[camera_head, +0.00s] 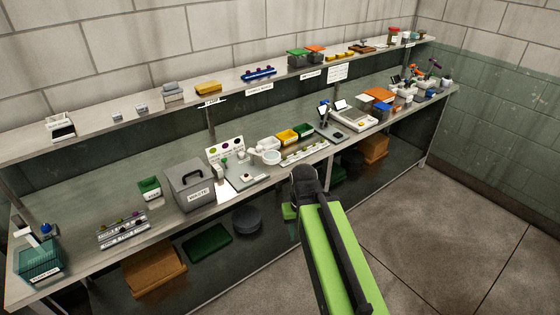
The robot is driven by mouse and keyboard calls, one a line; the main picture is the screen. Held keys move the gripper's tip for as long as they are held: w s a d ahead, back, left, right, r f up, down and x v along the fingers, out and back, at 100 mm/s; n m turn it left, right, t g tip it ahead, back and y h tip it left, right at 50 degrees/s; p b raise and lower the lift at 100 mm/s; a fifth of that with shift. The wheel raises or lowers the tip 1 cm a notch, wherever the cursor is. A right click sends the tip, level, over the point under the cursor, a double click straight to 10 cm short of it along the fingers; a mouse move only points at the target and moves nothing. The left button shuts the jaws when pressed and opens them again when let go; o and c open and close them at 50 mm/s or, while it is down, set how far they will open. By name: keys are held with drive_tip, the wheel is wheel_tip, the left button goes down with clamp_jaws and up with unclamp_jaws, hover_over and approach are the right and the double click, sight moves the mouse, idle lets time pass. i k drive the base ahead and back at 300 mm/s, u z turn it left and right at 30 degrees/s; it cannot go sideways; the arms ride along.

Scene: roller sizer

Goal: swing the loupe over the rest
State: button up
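A white round loupe-like head (270,157) stands on the lower bench shelf near the middle of the picture. It seems to belong to a small pale stand (242,172) on a grey plate just left of it. A small white block with a dark top (247,177) sits on that plate and may be the rest; it is too small to be sure. The round head appears to be to the right of this block, not above it. My gripper (304,178) is at the dark end of my green arm, right of and in front of the stand. Its fingers cannot be made out.
A grey lidded box (188,184) stands left of the stand. Yellow and green bins (294,135) stand behind the loupe, and a long strip of small parts (304,151) lies right of it. A white scale (354,116) is further right. The floor at right (450,230) is clear.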

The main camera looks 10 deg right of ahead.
sight(270, 156)
drive_tip(key=u, duration=0.2)
drive_tip(key=i, duration=0.9)
drive_tip(key=z, duration=1.1)
drive_tip(key=k, duration=1.35)
drive_tip(key=u, duration=0.55)
drive_tip(key=i, duration=1.35)
drive_tip(key=u, duration=0.05)
